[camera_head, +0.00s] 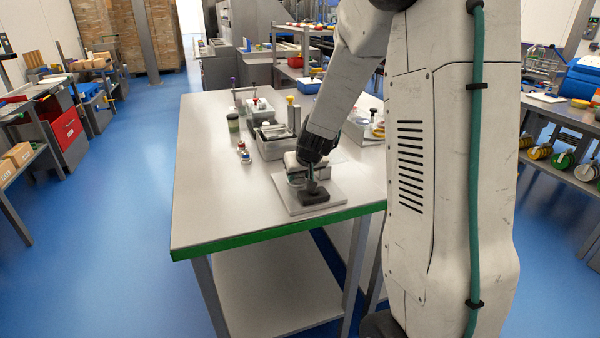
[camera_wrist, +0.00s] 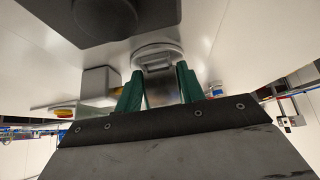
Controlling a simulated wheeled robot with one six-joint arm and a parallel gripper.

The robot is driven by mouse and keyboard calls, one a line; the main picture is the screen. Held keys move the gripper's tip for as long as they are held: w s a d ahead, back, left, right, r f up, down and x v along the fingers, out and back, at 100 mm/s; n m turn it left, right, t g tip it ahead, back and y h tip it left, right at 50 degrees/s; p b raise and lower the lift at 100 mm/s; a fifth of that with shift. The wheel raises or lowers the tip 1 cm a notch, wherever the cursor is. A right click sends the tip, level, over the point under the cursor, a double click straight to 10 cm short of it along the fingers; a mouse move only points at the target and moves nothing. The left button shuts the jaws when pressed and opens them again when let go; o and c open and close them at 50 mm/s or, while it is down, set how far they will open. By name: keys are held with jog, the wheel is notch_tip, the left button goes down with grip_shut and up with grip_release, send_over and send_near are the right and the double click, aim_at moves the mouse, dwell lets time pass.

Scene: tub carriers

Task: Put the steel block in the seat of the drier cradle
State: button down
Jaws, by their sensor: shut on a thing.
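My gripper (camera_wrist: 158,76) has its two green fingers shut on a grey, shiny block, the steel block (camera_wrist: 160,93). In the wrist view a pale rounded holder with a raised rim (camera_wrist: 158,53), which looks like the drier cradle, lies just beyond the fingertips. I cannot tell whether the block touches it. In the head view my gripper (camera_head: 299,177) is low over a pale square board (camera_head: 333,197) near the table's front edge. The block and the holder's seat cannot be made out clearly there.
A dark block-shaped fixture (camera_head: 314,194) stands on the board, close in front of my gripper; it also shows in the wrist view (camera_wrist: 105,18). The table's left front (camera_head: 225,215) is clear.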

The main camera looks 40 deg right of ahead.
jog(key=shift+s+f, duration=0.25)
jog(key=shift+f, duration=0.15)
jog(key=c, duration=1)
grip_release()
jog(key=shift+o, duration=1.2)
jog(key=shift+a, duration=0.1)
jog(key=d+v, duration=0.1)
jog(key=v, duration=0.7)
jog(key=shift+w+a+r, duration=0.3)
